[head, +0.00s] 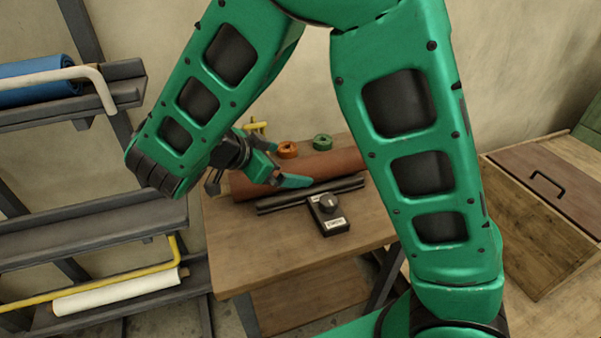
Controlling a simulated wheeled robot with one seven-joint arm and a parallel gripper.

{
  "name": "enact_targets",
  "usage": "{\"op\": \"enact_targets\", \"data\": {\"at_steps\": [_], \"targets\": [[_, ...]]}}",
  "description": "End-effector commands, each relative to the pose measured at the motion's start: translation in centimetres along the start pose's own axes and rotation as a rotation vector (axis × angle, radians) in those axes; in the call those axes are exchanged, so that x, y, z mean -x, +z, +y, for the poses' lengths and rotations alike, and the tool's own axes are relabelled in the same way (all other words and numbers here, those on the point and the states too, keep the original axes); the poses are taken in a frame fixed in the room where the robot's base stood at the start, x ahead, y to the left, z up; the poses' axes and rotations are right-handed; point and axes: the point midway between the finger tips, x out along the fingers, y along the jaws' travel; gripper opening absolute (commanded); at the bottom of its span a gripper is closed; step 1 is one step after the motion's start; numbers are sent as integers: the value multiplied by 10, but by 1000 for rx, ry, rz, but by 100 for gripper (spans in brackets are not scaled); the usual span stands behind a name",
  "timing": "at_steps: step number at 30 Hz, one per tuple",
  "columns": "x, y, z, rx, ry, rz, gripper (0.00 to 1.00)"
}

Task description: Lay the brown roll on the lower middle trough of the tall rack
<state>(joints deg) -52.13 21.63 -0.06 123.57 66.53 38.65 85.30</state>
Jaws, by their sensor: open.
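The brown roll (335,164) lies across the back of the wooden table, partly hidden by my arm and gripper. My gripper (279,162) is open at the left part of the roll. One finger shows towards its far side and the other towards its near side; I cannot tell if they touch it. The tall rack (88,216) stands at the left. Its upper trough holds a blue roll (35,80), the trough below that looks empty where visible, and the lowest visible one holds a white roll (115,292). The rack's left part is out of view.
A black tool with a dial (328,207) and long dark bar lies just in front of the roll. Orange (287,149) and green (322,142) tape rings sit behind it. A yellow bar (90,285) crosses the lowest visible trough. A wooden chest (535,215) stands right.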

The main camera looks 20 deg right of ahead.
Motion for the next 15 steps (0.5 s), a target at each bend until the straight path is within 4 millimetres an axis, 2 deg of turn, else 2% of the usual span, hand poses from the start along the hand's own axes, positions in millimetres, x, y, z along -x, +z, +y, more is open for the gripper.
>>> {"op": "enact_targets", "data": {"at_steps": [1, 3, 6, 15], "targets": [[8, 10, -4, -15, -24, 16, 100], [15, 18, -8, -38, -48, 30, 100], [16, 21, -10, -56, -63, 42, 100], [-24, 20, -12, -59, -64, 43, 100]]}}
